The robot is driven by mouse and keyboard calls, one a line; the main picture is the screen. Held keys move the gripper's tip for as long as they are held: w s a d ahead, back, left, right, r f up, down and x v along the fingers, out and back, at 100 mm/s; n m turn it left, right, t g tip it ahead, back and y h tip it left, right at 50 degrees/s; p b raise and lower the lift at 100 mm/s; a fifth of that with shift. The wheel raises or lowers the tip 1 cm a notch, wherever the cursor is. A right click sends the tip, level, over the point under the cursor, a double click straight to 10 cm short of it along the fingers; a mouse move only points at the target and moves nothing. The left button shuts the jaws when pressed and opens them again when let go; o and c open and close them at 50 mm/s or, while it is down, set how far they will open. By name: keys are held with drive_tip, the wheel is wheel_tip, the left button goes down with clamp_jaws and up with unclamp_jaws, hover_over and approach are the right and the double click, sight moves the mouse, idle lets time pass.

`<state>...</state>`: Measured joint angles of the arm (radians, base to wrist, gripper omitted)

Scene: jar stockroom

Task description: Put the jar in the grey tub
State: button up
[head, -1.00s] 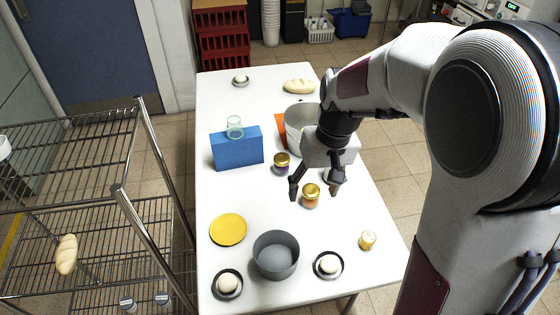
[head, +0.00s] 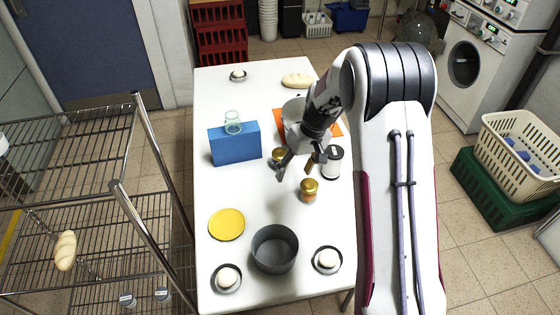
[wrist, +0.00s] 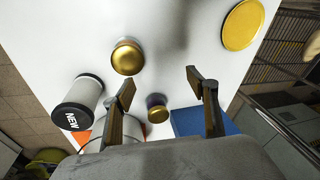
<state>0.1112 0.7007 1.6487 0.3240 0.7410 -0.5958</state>
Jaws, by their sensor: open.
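Two gold-lidded jars stand upright on the white table. The amber one (head: 309,191) is nearer, and the dark purple one (head: 279,156) is farther back, partly behind my gripper. I cannot tell which jar is meant. My gripper (head: 295,171) is open and empty, above the table near both jars; its fingers (wrist: 161,84) also show in the wrist view. The round grey tub (head: 275,249) stands empty near the table's front.
A white canister with a black lid (head: 333,162) stands right of my gripper. A blue box (head: 234,144) is to the left, with a glass jar (head: 233,122) at it. A yellow plate (head: 226,224) and small dishes with white balls (head: 228,277) flank the tub. A pale bowl stands behind my gripper.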

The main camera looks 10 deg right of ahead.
sight(282, 153)
drive_tip(key=shift+n+t, duration=0.5)
drive_tip(key=shift+n, duration=0.4)
drive_tip(key=w+f, duration=0.1)
drive_tip(key=w, duration=0.3)
drive_tip(key=w+f, duration=0.1)
drive_tip(key=w, duration=0.1)
drive_tip(key=shift+f, duration=0.35)
drive_tip(key=shift+n+t, duration=0.6)
drive_tip(key=shift+n, duration=0.1)
drive_tip(key=w, duration=0.1)
drive_tip(key=w+r, duration=0.2)
drive_tip(key=w, duration=0.1)
drive_tip(key=shift+w+d+r, duration=0.1)
drive_tip(key=shift+r, duration=0.05)
drive_tip(key=shift+w+r+n, duration=0.15)
drive_tip(key=shift+w+n, duration=0.15)
drive_tip(key=shift+n, duration=0.4)
drive_tip(key=shift+x, duration=1.3)
drive_tip(key=shift+w+x, duration=0.15)
drive_tip(key=shift+x, duration=1.15)
drive_tip(key=shift+w+x, duration=0.15)
drive_tip(key=shift+x, duration=1.15)
drive_tip(key=shift+r, duration=0.1)
